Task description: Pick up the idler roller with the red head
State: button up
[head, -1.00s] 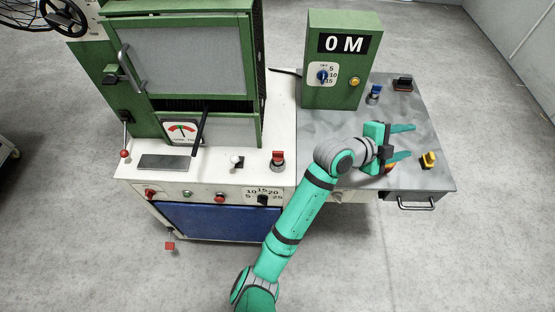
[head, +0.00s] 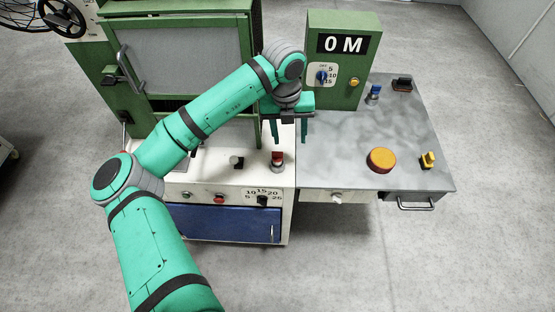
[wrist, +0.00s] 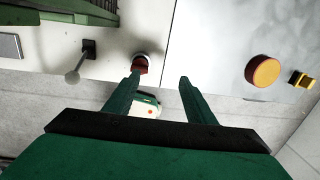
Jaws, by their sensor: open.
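The red-headed roller (head: 277,157) stands on the white machine top near its right front edge. In the wrist view its red head (wrist: 141,66) shows just beyond the tip of the left finger, off-centre to the left of the gap. My gripper (head: 290,138) is open and empty, with its fingers pointing down behind and slightly right of the roller in the head view. Both fingers also frame an empty gap (wrist: 159,80) in the wrist view. The roller's lower part is partly hidden in the wrist view, and I cannot tell the exact height between it and the fingertips.
A yellow-orange disc (head: 381,159), a yellow piece (head: 428,160) and a blue-headed piece (head: 374,93) stand on the grey table (head: 335,150).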

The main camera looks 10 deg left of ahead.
jog(key=a, duration=0.1)
jog(key=s+a, duration=0.1)
jog(key=shift+a+r+g+y, duration=0.3)
jog(key=shift+y, duration=0.1)
send_over(278, 157)
jog(key=f, duration=0.4)
jog(key=shift+w+a+f, duration=0.15)
jog(key=shift+w+a, duration=0.05)
jog(key=shift+f, duration=3.15)
jog(key=shift+w, duration=0.1)
jog(key=shift+c, duration=0.3)
jog(key=c, duration=0.6)
jog(key=shift+d, duration=0.15)
jog(key=c, duration=0.6)
jog(key=shift+o, duration=0.2)
